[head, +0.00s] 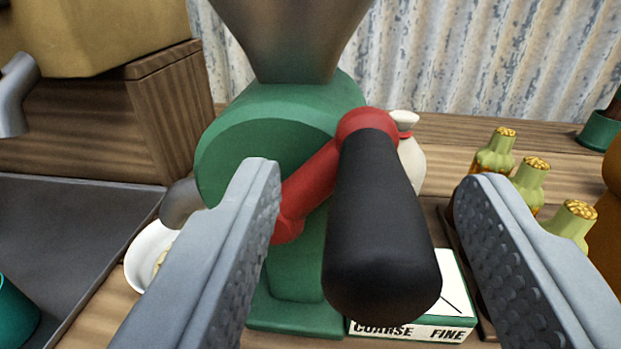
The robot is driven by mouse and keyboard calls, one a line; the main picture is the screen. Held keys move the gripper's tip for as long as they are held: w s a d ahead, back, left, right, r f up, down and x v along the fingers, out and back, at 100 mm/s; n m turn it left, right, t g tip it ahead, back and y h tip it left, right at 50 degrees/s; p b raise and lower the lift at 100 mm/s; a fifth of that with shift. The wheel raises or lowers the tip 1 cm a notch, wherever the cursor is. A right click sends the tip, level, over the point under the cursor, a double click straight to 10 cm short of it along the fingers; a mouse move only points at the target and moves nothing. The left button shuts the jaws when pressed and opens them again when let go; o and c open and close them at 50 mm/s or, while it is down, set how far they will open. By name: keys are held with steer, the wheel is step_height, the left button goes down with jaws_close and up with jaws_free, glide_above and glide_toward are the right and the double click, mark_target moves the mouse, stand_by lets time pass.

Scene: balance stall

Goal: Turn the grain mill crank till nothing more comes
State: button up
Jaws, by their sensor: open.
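The grain mill (253,138) is green and stands upright in the middle of the head view, with a metal hopper (295,35) on top. Its red crank arm (308,187) slants up to the right and ends in a black handle (378,225) that points toward me. My gripper (365,190) is open, one finger on each side of the black handle, with gaps visible on both sides. A grey spout (182,203) juts from the mill's left side above a white bowl (148,255) with some pale stuff in it. The left finger partly hides the bowl and mill.
A white block marked COARSE and FINE (412,331) sits at the mill's foot. Several green-yellow jars (531,180) stand at right, near a white sack (410,155). A wooden box (165,110) and a dark tray (70,230) are at left. Corrugated metal (500,55) closes the back.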

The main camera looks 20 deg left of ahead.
steer(key=shift+v, duration=3.55)
steer(key=shift+r, duration=0.1)
steer(key=s+d+r+m+h, duration=0.1)
steer(key=s+d+r, duration=0.35)
steer(key=s, duration=0.25)
steer(key=s+d+r+h, duration=0.1)
steer(key=s+d+r, duration=0.2)
steer(key=s+d, duration=0.4)
steer(key=s+d+r+m+h, duration=0.1)
steer(key=s+d+r, duration=0.25)
steer(key=s, duration=0.45)
steer(key=s+d+f+h, duration=0.1)
steer(key=s+d, duration=0.3)
steer(key=s, duration=0.7)
steer(key=s+d+f+m+h, duration=0.1)
steer(key=s+d, duration=0.3)
steer(key=s, duration=0.8)
steer(key=shift+s+d, duration=0.25)
